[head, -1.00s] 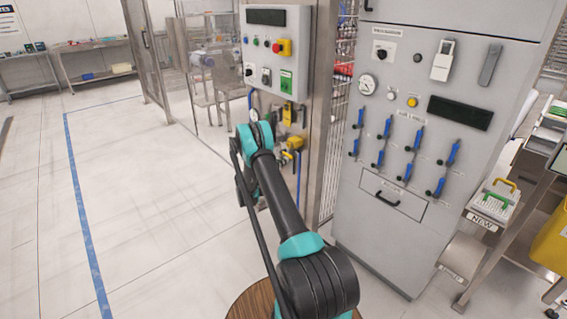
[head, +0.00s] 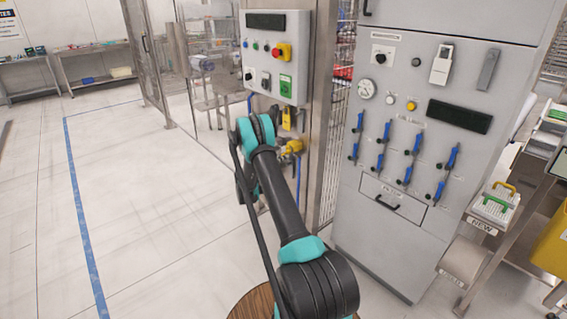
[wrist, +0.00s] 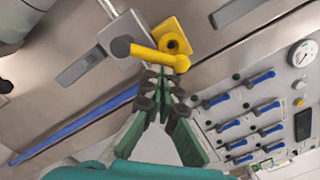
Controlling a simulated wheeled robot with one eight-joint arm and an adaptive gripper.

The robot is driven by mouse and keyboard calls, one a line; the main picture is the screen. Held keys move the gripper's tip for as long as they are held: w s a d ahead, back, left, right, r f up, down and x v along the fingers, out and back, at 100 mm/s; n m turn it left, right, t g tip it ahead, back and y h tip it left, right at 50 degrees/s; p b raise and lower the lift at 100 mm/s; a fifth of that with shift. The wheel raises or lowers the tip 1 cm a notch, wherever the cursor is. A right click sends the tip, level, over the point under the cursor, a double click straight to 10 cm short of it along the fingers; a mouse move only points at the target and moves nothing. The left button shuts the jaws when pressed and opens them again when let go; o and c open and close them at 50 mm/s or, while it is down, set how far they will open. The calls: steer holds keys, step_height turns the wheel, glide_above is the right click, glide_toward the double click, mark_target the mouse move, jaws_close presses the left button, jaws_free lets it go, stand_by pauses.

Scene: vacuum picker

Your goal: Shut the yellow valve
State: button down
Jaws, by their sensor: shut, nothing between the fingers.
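The yellow valve shows in the wrist view as a yellow lever (wrist: 160,58) running from a grey round cap down to the right. In the head view its yellow part (head: 293,146) sits low on the steel post, partly behind my arm. My gripper (wrist: 160,72) is shut and empty. Its fingertips are right at the lever's lower edge in the wrist view, near its right end. I cannot tell whether they touch it. In the head view my gripper is hidden behind my arm.
A yellow block with a round hole (wrist: 172,36) is beside the lever. A control box (head: 275,57) hangs above the valve. A grey cabinet (head: 385,250) with several blue handles stands to the right. The floor (head: 165,220) on the left is clear.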

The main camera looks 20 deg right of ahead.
steer(key=w+r+n, duration=0.1)
steer(key=n, duration=0.1)
steer(key=r+n, duration=0.1)
steer(key=n, duration=0.2)
steer(key=w+a+r+n, duration=0.1)
steer(key=n, duration=0.2)
steer(key=shift+w, duration=0.35)
steer(key=shift+w+r, duration=0.1)
stand_by(0.5)
